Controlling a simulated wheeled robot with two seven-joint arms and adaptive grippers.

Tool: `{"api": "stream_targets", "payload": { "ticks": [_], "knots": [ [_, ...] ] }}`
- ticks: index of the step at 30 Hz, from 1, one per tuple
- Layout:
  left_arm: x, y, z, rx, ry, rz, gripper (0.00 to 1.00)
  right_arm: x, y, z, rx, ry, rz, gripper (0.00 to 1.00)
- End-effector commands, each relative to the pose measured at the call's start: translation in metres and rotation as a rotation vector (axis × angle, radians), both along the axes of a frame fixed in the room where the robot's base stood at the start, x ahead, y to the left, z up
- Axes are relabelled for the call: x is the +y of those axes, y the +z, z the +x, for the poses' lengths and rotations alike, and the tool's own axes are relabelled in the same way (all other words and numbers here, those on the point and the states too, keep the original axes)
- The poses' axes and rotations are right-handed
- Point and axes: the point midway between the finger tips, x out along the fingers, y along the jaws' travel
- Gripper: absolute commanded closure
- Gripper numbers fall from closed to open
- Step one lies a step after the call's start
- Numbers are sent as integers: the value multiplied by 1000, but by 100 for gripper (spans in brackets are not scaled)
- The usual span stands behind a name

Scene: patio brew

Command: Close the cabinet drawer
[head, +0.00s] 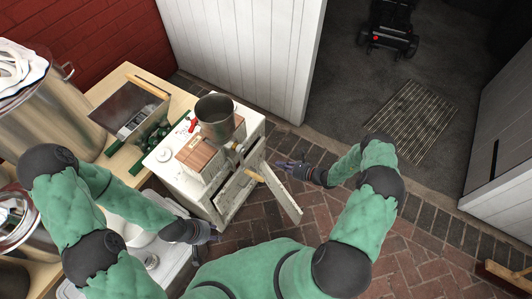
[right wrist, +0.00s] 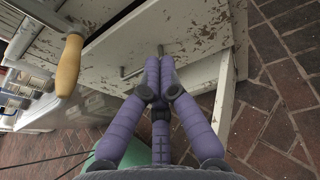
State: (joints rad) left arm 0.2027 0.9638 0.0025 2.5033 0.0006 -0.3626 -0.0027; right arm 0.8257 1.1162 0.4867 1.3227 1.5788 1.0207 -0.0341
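The weathered white cabinet (head: 184,182) stands in the middle of the head view. Its pale front panel (head: 284,196) sticks out to the right, with a dark gap between it and the body. I cannot tell how far the drawer is out. The chipped white panel also shows in the right wrist view (right wrist: 200,28), with a small metal handle (right wrist: 131,73). My right gripper (head: 284,165) is right of the cabinet, by the panel. In the right wrist view its purple fingertips (right wrist: 160,58) meet, with nothing visible between them. My left gripper (head: 212,232) is in front of the cabinet; its fingers are unclear.
A metal mill hopper (head: 215,112) stands on the cabinet; a wooden crank handle (right wrist: 69,66) hangs close to the right gripper. Brick floor (head: 410,245) is clear on the right.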

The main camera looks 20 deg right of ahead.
Motion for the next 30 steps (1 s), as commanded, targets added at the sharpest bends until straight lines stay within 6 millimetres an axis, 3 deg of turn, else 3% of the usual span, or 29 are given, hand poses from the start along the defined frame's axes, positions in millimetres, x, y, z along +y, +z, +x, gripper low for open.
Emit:
{"api": "stream_targets", "payload": {
  "ticks": [6, 16, 22, 30],
  "knots": [
    [0, 1, 0, 0, 0, 0, 60, -11, 28, 19, 180, -3, -162, 100],
    [0, 1, 0, 0, 0, 0, 60, -23, 55, 21, 340, -45, -304, 100],
    [0, -5, 0, 0, 0, 0, 60, -19, 47, 26, 353, -49, -315, 100],
    [0, -26, 0, 0, 0, 0, 60, 1, 13, 51, 351, -47, -315, 100]
  ]
}}
